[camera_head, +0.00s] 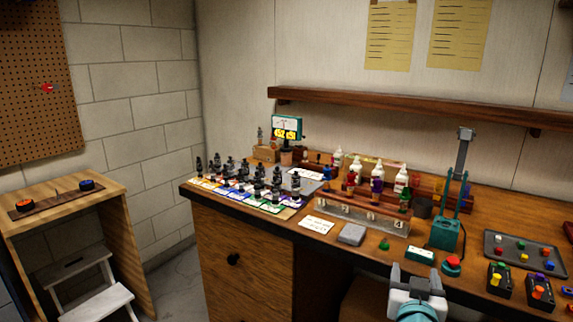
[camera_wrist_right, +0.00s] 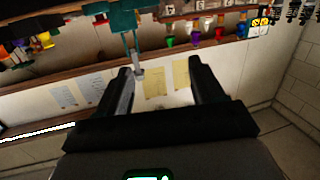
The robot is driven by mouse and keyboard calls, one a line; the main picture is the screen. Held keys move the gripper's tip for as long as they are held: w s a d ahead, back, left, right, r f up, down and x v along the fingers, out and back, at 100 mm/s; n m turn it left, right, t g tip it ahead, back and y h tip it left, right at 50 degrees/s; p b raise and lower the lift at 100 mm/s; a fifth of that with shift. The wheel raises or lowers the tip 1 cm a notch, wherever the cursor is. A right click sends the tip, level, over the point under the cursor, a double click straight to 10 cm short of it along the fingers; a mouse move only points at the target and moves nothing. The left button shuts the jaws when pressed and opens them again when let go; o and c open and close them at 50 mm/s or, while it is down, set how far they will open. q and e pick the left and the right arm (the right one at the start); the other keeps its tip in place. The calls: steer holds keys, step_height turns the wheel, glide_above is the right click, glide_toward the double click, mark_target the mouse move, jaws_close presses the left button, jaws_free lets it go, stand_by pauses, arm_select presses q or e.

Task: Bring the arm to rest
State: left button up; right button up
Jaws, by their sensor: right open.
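My right gripper (camera_head: 416,279) shows at the bottom of the head view, in front of the workbench's front edge. In the right wrist view my right gripper (camera_wrist_right: 160,74) has its two dark fingers spread apart, with nothing between them. The wrist view is upside down, with the bench at the top and the wall behind the fingers. My left gripper is in neither view.
A wooden stand (camera_head: 70,195) and a white step stool (camera_head: 95,300) are at left.

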steer(key=s+a+f+n+g+y+p, duration=0.2)
steer(key=s+f+g+y+p, duration=0.15)
steer(key=f, duration=0.95)
steer(key=s+a+f+n+g+y+p, duration=0.1)
steer(key=s+a+f+g+y+p, duration=0.25)
steer(key=f, duration=0.85)
steer(key=s+a+f+g+y, duration=0.1)
steer(key=s+a+f+g, duration=0.1)
steer(key=s, duration=0.5)
steer(key=s+a+f+g+y, duration=0.1)
steer(key=s+a+f+g, duration=0.2)
steer(key=s, duration=0.4)
steer(key=s+a+f+m+g+y, duration=0.1)
steer(key=s+a+f+g, duration=0.2)
steer(key=s, duration=0.4)
steer(key=shift+s+g, duration=0.3)
steer(key=shift+f, duration=0.1)
